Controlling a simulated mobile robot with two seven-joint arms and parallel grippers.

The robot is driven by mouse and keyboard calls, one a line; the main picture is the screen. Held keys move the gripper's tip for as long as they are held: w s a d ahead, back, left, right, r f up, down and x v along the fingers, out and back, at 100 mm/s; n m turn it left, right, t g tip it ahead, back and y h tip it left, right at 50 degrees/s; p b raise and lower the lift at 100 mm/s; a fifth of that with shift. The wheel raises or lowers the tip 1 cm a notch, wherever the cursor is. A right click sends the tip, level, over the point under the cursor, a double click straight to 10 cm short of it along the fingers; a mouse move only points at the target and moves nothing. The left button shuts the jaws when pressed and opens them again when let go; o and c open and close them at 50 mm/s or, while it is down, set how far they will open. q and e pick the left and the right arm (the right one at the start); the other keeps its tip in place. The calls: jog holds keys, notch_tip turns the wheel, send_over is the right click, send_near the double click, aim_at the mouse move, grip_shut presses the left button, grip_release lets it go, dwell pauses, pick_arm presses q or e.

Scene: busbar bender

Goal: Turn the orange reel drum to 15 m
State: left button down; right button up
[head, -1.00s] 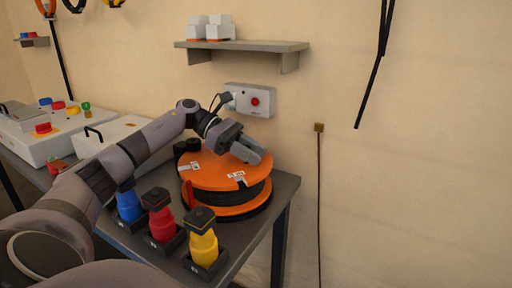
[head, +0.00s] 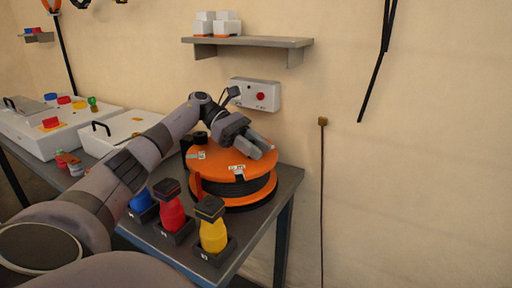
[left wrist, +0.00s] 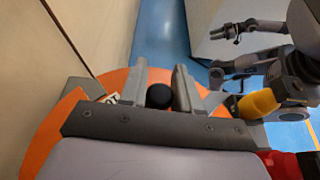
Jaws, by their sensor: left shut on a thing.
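The orange reel drum (head: 215,163) lies flat on the table corner, with dark cable wound between its two orange discs. White labels sit on its top and rim; the front one (head: 237,169) is too small to read. My left gripper (head: 262,148) is over the right part of the top disc. In the left wrist view its fingers (left wrist: 159,92) stand either side of a black round knob (left wrist: 159,96) on the drum (left wrist: 62,122); the gripper is shut on it. A red upright pointer (head: 198,186) stands at the drum's front left. Right gripper is not in the head view.
Blue (head: 142,203), red (head: 172,212) and yellow (head: 213,233) bottles stand in dark holders close in front of the drum. White machine boxes (head: 125,132) stand left. A wall box with a red button (head: 260,96) is behind.

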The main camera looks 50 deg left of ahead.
aim_at(234, 152)
pick_arm(q)
jog(key=c, duration=0.9)
grip_release()
jog(key=shift+s, duration=0.15)
jog(key=v, duration=0.4)
jog(key=shift+a+r, duration=0.1)
jog(key=shift+a, duration=0.05)
jog(key=shift+a+r, duration=0.2)
jog(key=shift+a, duration=0.1)
jog(key=shift+s+a+r+p, duration=0.15)
jog(key=shift+a+r+p, duration=0.05)
jog(key=shift+a+p, duration=0.3)
jog(key=shift+s+a+r+p, duration=0.2)
jog(key=shift+a+p, duration=0.1)
jog(key=shift+a, duration=0.15)
jog(key=shift+f, duration=0.1)
jog(key=shift+c, duration=0.3)
